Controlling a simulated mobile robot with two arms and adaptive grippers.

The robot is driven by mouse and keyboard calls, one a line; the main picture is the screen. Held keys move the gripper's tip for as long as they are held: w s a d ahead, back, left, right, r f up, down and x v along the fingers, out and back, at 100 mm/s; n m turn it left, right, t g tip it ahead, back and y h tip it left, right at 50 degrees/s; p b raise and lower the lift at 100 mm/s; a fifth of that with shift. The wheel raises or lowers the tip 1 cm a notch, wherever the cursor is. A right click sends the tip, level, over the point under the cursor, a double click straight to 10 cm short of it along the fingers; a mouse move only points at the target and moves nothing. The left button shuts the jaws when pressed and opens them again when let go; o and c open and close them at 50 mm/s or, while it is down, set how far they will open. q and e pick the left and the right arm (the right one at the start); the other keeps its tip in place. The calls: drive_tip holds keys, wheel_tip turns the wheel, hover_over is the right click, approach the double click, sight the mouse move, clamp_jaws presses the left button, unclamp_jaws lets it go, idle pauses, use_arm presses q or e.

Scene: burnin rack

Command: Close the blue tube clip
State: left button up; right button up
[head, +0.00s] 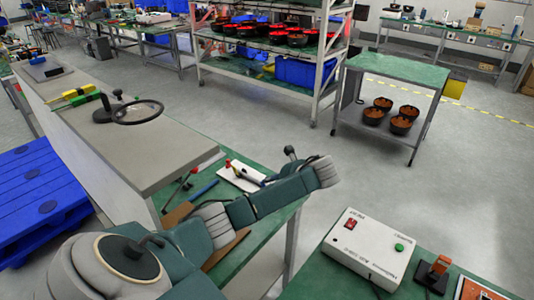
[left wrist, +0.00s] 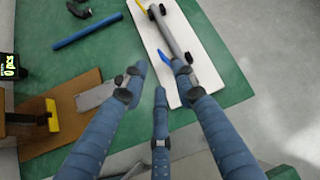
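The blue tube clip (left wrist: 164,57) shows in the left wrist view as a small blue lever, angled out beside a grey tube (left wrist: 173,33). The tube lies along a white board (left wrist: 146,28), which also shows in the head view (head: 228,176). My left gripper (left wrist: 160,74) has its blue fingers spread, with nothing between them. In the picture its fingertips are just below and around the clip; whether any finger touches it I cannot tell. In the head view my left arm hides the gripper and most of the tube. My right gripper is not in view.
A blue rod (left wrist: 87,31) lies on the green bench (left wrist: 115,55) left of the board. A brown board (left wrist: 75,96) with a yellow-handled part (left wrist: 52,115) lies nearer. A grey counter (head: 130,130) adjoins the bench; a white box (head: 368,245) stands front right.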

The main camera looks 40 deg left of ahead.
use_arm(q)
drive_tip(key=x, duration=0.8)
drive_tip(key=shift+a+f, duration=0.25)
drive_tip(key=shift+f, duration=0.05)
drive_tip(key=shift+a+f, duration=0.25)
drive_tip(key=shift+a, duration=0.1)
clamp_jaws()
drive_tip(key=shift+w, duration=0.1)
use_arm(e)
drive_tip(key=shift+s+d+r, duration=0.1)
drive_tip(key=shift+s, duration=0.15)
